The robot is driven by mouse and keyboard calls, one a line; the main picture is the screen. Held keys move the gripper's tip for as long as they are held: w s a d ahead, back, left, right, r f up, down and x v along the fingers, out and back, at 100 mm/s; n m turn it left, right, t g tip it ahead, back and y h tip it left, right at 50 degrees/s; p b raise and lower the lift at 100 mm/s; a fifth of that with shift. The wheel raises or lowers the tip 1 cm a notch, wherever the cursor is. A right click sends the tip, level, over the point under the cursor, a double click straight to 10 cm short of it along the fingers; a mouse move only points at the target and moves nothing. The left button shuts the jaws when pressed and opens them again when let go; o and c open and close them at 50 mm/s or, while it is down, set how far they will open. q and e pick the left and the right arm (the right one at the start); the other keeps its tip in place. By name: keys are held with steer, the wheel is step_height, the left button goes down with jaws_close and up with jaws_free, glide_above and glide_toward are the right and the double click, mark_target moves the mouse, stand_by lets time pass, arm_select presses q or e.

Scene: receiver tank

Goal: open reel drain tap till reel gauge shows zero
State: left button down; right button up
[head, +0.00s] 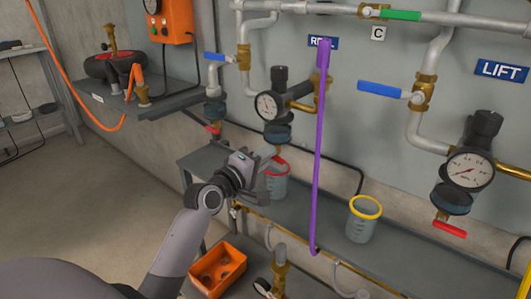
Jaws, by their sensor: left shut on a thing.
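The reel line, under a blue label (318,42) partly covered by a purple strip, carries a regulator with a round gauge (267,105). Its needle is too small to read. Below the gauge hangs a dark blue bowl (278,134), with the red reel drain tap (279,160) under it. My left gripper (268,160) reaches up from the lower left and is shut on the red tap. The fingers partly hide the tap, so its exact angle is unclear. A cup with a red rim (275,187) stands beneath it. My right gripper is not in view.
The lift gauge (468,170) and its red tap (450,229) are at the right. A yellow-rimmed cup (362,222) stands on the grey shelf (325,215). A purple strip (316,160) hangs right of the reel gauge. An orange bin (218,270) sits below.

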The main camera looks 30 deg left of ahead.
arm_select(q)
steer(key=m+p, duration=0.6)
steer(key=m, duration=0.5)
steer(key=shift+p, duration=0.35)
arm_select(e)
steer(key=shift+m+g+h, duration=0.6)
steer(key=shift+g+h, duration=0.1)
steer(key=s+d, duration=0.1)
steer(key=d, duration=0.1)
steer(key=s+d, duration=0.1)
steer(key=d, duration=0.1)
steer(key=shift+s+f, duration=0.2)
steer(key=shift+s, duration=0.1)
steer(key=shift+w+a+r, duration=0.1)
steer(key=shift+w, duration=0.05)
arm_select(q)
steer(key=c, duration=1.5)
jaws_free()
